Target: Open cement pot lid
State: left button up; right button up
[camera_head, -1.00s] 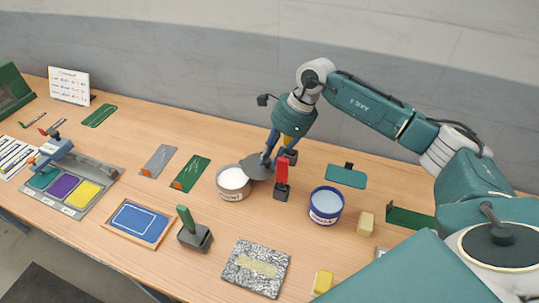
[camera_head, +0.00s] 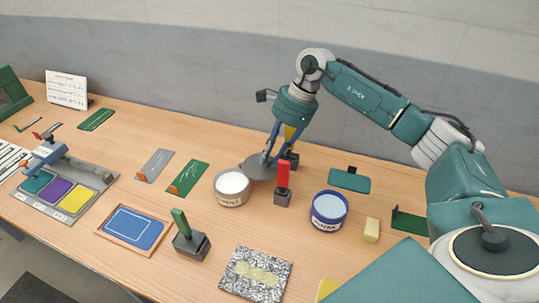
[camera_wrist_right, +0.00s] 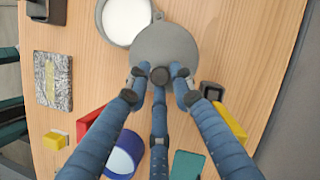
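The cement pot (camera_head: 231,189) is a whitish round pot on the table, open at the top, with pale contents; the right wrist view shows it too (camera_wrist_right: 126,20). Its grey round lid (camera_head: 256,168) is off the opening, to the right of and behind the pot. In the right wrist view the lid (camera_wrist_right: 165,45) lies close against the pot's rim; whether they touch is unclear. My right gripper (camera_wrist_right: 160,74) has its blue fingers closed around the lid's dark knob. In the head view the right gripper (camera_head: 268,158) points down at the lid. My left gripper is out of view.
A red-handled tool (camera_head: 283,178) stands just right of the lid. A blue-rimmed pot (camera_head: 329,211) and a yellow block (camera_head: 371,230) are further right. A green-handled stamp (camera_head: 191,240) and a speckled slab (camera_head: 256,273) are in front.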

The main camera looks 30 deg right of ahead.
jog(key=shift+o, duration=1.2)
jog(key=shift+a, duration=0.15)
jog(key=v, duration=1.2)
jog(key=shift+a, duration=0.1)
